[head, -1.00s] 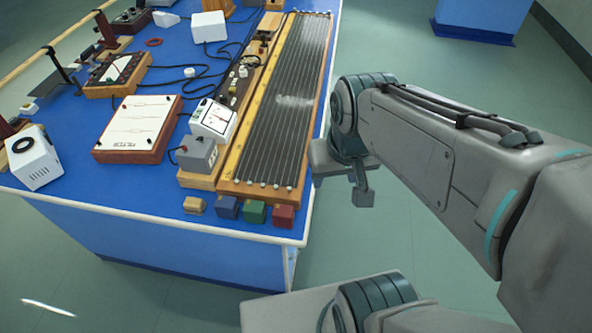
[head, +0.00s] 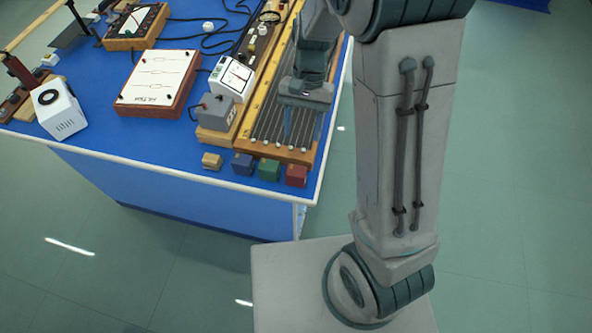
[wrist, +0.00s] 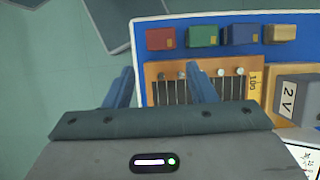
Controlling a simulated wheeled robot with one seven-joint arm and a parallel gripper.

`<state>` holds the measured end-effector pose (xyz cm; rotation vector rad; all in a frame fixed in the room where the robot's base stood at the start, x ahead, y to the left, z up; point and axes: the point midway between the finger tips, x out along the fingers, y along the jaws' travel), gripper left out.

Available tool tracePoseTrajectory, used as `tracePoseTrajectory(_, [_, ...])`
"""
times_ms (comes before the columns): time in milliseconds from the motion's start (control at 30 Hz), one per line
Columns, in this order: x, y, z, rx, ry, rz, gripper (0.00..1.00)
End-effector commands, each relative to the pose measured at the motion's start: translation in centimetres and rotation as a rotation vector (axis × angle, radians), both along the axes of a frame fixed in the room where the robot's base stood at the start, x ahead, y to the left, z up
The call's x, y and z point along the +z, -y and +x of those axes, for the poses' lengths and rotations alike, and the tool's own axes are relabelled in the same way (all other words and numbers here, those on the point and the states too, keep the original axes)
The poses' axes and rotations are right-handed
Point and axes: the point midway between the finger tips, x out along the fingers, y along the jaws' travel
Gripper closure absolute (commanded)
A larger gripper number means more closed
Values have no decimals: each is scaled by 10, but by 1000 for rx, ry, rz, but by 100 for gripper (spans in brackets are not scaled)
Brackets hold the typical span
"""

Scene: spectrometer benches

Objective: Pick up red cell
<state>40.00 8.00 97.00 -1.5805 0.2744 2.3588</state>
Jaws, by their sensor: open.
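The red cell (head: 296,175) is a small dark red block near the front right corner of the blue bench, at the right end of a row of blocks. It also shows in the wrist view (wrist: 160,39), at the left end of the row. My gripper (head: 303,125) is above the wire board, behind the red cell in the head view. In the wrist view my gripper (wrist: 160,82) shows two blue fingers apart with nothing between them. The red cell is beyond the fingertips and not touched.
A green block (head: 269,170), a blue block (head: 243,164) and a tan block (head: 212,161) stand beside the red cell. The wire board (head: 237,133) lies behind them. Open floor (head: 180,270) lies before the bench.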

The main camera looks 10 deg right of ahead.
Motion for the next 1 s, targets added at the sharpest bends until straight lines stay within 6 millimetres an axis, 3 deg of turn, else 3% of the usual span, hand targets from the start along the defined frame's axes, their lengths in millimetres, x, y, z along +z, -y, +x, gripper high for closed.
tracePoseTrajectory(400, [-67, -10, -25, -2, -7, -3, 49])
tracePoseTrajectory(667, [-83, -13, -32, -2, -5, -2, 49])
tracePoseTrajectory(1000, [-123, -19, -48, -2, -6, -2, 49])
